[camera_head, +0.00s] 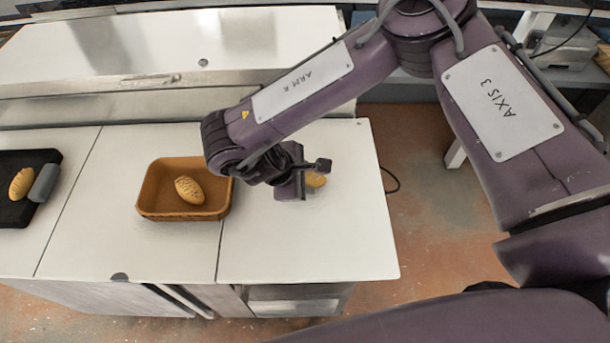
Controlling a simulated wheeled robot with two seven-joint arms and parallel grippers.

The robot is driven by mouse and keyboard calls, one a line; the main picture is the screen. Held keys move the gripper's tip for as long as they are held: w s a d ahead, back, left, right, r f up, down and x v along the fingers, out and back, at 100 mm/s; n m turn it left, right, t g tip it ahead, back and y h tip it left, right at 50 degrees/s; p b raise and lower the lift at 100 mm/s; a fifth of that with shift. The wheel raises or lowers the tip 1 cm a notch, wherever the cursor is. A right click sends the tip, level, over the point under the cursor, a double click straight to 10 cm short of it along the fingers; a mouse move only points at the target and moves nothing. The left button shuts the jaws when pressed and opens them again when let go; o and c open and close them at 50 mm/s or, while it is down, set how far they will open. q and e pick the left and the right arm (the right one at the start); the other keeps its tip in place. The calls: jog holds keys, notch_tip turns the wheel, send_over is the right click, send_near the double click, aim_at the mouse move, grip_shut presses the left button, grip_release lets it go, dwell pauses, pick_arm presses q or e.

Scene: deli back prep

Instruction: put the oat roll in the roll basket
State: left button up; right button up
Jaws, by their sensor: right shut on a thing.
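The roll basket (150,205), a shallow orange-brown tub, stands on the white counter left of my right gripper. A tan roll with dark marks (188,189) lies in it. My right gripper (304,183) is over the right part of the counter, to the right of the basket, and is shut on a tan roll (316,180). The gripper hides most of this roll, so I cannot tell its kind or whether it touches the counter. My left gripper is not in view.
A black tray (14,212) at the far left holds another tan roll (21,184) and a grey block (44,183). The counter (300,245) is clear in front of my right gripper. A raised metal ledge (100,108) runs along the back.

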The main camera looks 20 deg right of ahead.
jog(key=shift+f, duration=0.15)
jog(key=o, duration=0.8)
